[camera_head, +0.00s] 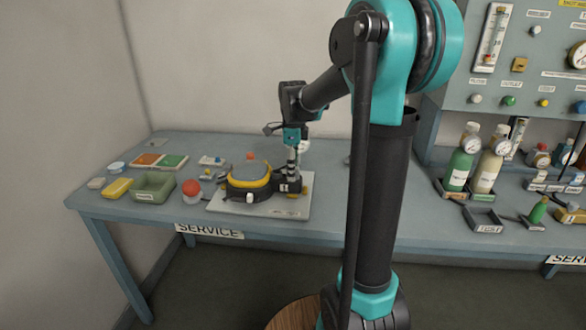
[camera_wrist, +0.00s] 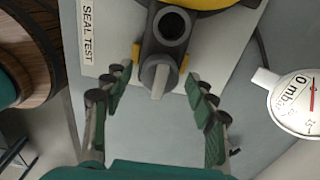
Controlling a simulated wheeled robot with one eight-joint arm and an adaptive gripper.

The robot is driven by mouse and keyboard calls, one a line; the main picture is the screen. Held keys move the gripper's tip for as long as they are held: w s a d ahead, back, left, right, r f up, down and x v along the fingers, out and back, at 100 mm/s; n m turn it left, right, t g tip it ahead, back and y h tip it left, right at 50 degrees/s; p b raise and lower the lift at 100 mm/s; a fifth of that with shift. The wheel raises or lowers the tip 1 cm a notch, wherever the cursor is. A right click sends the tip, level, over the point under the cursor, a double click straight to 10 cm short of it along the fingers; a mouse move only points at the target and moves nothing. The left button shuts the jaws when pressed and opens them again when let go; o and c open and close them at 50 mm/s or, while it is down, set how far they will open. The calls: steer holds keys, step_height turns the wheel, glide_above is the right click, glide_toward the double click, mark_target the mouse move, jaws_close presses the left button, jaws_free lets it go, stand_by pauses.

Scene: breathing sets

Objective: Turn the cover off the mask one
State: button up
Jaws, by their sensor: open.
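A mask (camera_head: 248,181) with yellow and black parts sits on a light board on the service bench in the head view. In the wrist view its dark front has a round open port (camera_wrist: 172,26) and, below that, a round grey cover (camera_wrist: 159,74) with a raised ridge across it. My gripper (camera_head: 292,158) points down at the right side of the mask. In the wrist view my gripper (camera_wrist: 161,92) is open, with green-padded fingers on either side of the cover. They appear apart from it, and nothing is held.
A pressure gauge (camera_wrist: 298,104) stands close by at the right of the wrist view. The board (camera_wrist: 100,62) reads "SEAL TEST". In the head view a green tray (camera_head: 153,187), a yellow block (camera_head: 117,188) and a red-topped jar (camera_head: 191,191) lie left. Bottles (camera_head: 462,165) stand right.

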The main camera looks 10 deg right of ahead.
steer(key=c, duration=1)
steer(key=n, duration=0.4)
steer(key=shift+n, duration=0.4)
steer(key=n, duration=0.4)
steer(key=shift+n, duration=0.4)
steer(key=shift+n, duration=0.5)
steer(key=o, duration=1.2)
